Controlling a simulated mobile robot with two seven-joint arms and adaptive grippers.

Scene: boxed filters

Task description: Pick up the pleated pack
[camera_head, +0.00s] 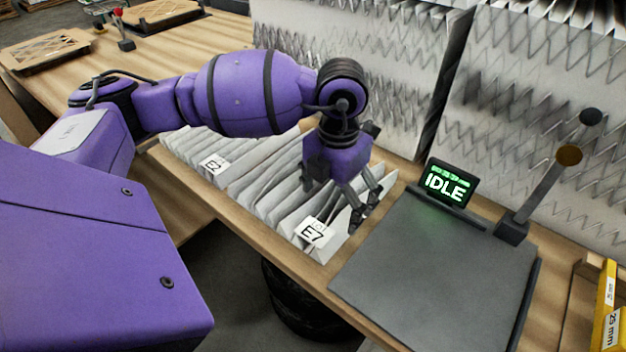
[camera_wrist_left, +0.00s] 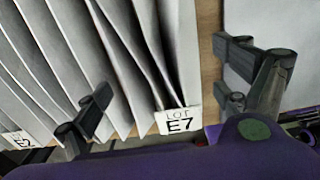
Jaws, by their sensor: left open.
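Grey-white pleated packs stand in a row on the wooden bench in the head view. One group carries an E2 label (camera_head: 213,164), and the group at the right end carries a LOT E7 label (camera_head: 312,233). My left gripper (camera_head: 362,212) is open and points down over the right end of the row, near the E7 pack (camera_head: 333,212). In the left wrist view its fingers (camera_wrist_left: 165,85) stand apart, with the E7 label (camera_wrist_left: 178,121) and pleats between them. Nothing is visibly held. My right gripper is not in view.
A dark grey plate (camera_head: 440,270) lies to the right, with a screen reading IDLE (camera_head: 447,184) and a lever (camera_head: 545,190) at its back. Large pleated panels (camera_head: 400,60) stand behind. Framed filters (camera_head: 45,52) lie at back left.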

